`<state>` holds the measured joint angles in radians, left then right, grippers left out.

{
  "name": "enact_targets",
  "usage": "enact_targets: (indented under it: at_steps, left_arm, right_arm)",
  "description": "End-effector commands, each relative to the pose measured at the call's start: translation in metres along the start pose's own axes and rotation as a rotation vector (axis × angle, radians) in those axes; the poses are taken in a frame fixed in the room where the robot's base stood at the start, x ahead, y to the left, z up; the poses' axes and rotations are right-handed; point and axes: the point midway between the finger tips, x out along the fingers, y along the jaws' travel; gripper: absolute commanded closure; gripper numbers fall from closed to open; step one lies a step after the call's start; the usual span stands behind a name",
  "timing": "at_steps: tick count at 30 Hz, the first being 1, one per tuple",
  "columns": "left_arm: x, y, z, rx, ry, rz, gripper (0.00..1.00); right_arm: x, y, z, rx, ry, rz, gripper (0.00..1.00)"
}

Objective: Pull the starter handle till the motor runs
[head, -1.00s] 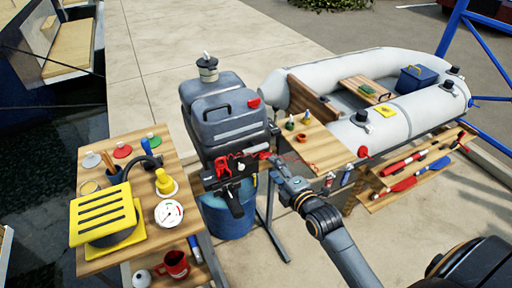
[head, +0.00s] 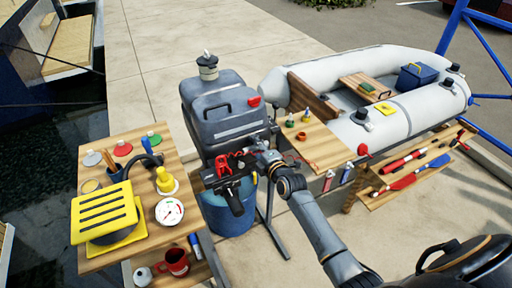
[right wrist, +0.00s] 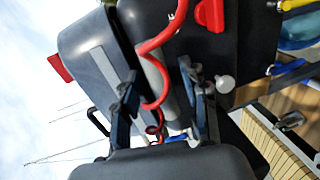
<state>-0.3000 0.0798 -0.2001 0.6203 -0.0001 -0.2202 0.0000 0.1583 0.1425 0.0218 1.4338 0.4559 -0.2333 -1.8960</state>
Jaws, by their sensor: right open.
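The dark grey outboard motor (head: 222,118) stands upright on its stand. My right gripper (head: 240,164) is at its front, just below the cowl. In the right wrist view the open fingers (right wrist: 160,92) point at the motor's grey housing (right wrist: 95,65). A red coiled cord (right wrist: 153,104) passes between the fingers in that view; I cannot tell whether it touches them. The cord also shows by the gripper in the head view (head: 225,160). A black lever-like part (head: 235,200) hangs below. I cannot make out the starter handle for certain. My left gripper is not in view.
A blue bucket (head: 228,222) stands under the motor. A grey inflatable boat (head: 400,60) and a shelf (head: 385,200) are at right.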

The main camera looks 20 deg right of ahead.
Motion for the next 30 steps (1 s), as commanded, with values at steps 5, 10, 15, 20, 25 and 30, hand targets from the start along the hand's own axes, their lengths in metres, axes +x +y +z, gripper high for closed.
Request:
enact_targets:
  at_steps: [5,10,15,20,25,30]
  left_arm:
    - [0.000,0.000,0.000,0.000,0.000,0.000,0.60]
    - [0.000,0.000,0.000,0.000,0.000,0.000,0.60]
    - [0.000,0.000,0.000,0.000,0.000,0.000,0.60]
    - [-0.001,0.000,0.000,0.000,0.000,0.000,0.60]
    - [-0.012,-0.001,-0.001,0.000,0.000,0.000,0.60]
    - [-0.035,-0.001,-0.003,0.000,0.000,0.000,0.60]
  right_arm:
    - [0.000,0.000,0.000,0.000,0.000,0.000,0.55]
    - [0.000,0.000,0.000,0.000,0.000,-0.001,0.88]
    - [0.000,-0.001,0.000,0.000,0.000,-0.001,1.00]
    - [-0.002,-0.001,0.000,0.000,0.000,-0.002,1.00]
    - [-0.018,-0.002,0.000,-0.003,0.001,-0.006,1.00]
    - [-0.054,-0.008,0.000,-0.005,0.004,-0.011,1.00]
